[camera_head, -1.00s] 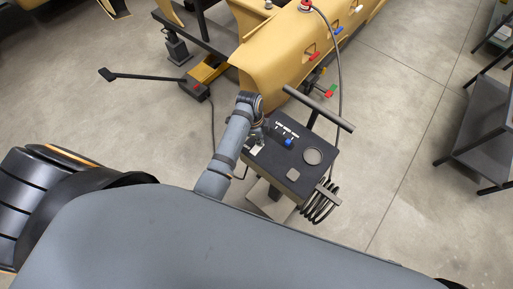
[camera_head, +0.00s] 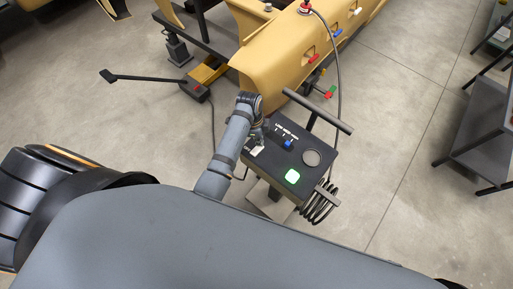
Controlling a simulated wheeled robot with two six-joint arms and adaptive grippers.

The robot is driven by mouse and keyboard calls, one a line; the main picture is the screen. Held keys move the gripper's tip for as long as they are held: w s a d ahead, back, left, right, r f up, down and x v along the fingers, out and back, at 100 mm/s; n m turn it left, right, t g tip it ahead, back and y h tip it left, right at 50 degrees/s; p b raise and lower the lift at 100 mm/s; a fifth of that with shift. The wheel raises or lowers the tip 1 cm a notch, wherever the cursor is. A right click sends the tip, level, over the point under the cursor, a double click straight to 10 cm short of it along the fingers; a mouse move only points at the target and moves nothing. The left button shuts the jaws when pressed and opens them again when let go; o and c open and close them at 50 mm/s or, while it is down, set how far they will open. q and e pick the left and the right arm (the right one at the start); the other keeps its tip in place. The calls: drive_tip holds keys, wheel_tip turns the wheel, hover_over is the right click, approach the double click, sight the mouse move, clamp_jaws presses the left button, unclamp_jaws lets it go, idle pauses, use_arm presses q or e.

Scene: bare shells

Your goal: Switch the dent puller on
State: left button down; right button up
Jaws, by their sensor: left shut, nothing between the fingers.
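The dent puller (camera_head: 272,172) is a dark box on a stand, with a black T-handle (camera_head: 318,110) behind it and a coiled cable at its right side. A pale switch (camera_head: 257,149) sits at the panel's left, partly hidden. My left gripper (camera_head: 259,140) is shut and empty, right at this switch; I cannot tell if it touches. My right gripper is not in view.
A yellow car body shell (camera_head: 290,50) with small red, blue and white tabs stands behind the puller. A black foot pedal lever (camera_head: 145,76) lies at the left back. A grey shelf cart (camera_head: 485,145) stands at the right. The floor between is clear.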

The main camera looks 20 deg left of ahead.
use_arm(q)
drive_tip(key=shift+r, duration=2.4)
